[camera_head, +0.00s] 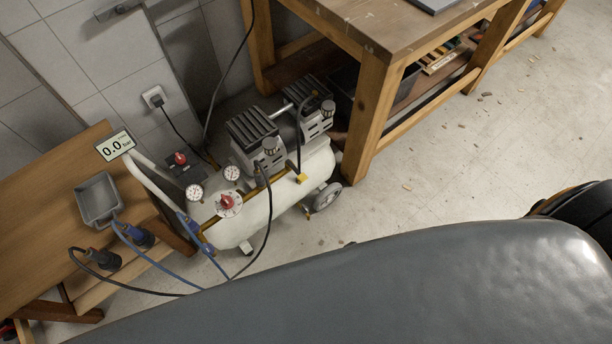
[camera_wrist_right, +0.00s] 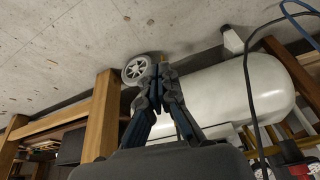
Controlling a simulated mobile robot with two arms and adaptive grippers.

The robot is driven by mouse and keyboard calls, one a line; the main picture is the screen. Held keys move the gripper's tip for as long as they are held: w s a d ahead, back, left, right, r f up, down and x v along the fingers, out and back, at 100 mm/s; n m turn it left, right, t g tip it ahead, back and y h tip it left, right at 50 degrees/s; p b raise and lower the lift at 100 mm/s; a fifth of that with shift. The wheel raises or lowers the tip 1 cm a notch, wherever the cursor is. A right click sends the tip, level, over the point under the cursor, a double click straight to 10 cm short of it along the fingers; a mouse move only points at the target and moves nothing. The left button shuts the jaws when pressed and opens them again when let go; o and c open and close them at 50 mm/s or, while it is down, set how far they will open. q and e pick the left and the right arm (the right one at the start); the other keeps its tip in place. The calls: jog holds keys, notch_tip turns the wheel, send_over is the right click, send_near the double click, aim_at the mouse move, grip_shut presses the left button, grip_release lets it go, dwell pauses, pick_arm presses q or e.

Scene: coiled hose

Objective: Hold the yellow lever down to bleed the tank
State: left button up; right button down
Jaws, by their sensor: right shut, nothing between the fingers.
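The white compressor tank (camera_head: 255,207) stands on the floor between the two wooden tables, with the grey pump heads on top. The tank (camera_wrist_right: 245,85) also fills the middle right of the right wrist view. My right gripper (camera_wrist_right: 158,74) is shut and empty, its fingertips in front of the tank's end beside the wheel. I cannot make out the yellow lever clearly in that view. My left gripper is in neither view.
A display (camera_head: 115,146) reads 0.0 bar. Gauges (camera_head: 232,173) and a red knob (camera_head: 228,202) sit on the compressor. Blue and black hoses run to the left wooden table (camera_head: 40,205). The workbench (camera_head: 375,30) stands close behind the tank's wheel (camera_head: 325,197). Floor at right is mostly clear.

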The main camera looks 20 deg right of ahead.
jog(key=w+a+r+t+y, duration=0.1)
jog(key=w+r+t, duration=0.1)
jog(key=w+r, duration=0.6)
jog(key=w+a+r+n+t+y, duration=0.1)
jog(key=w+r, duration=0.7)
jog(key=r, duration=0.9)
jog(key=shift+w+a+r+n+t+b, duration=0.15)
jog(key=shift+w+a+n+t+b, duration=0.25)
jog(key=shift+t, duration=0.4)
jog(key=shift+d, duration=0.1)
jog(key=b, duration=0.2)
send_over(300, 174)
jog(key=s, duration=0.3)
notch_tip(300, 174, down, 7)
jog(key=shift+d+f, duration=0.25)
jog(key=shift+f, duration=0.8)
jog(key=shift+d+f, duration=0.25)
jog(key=shift+f, duration=0.75)
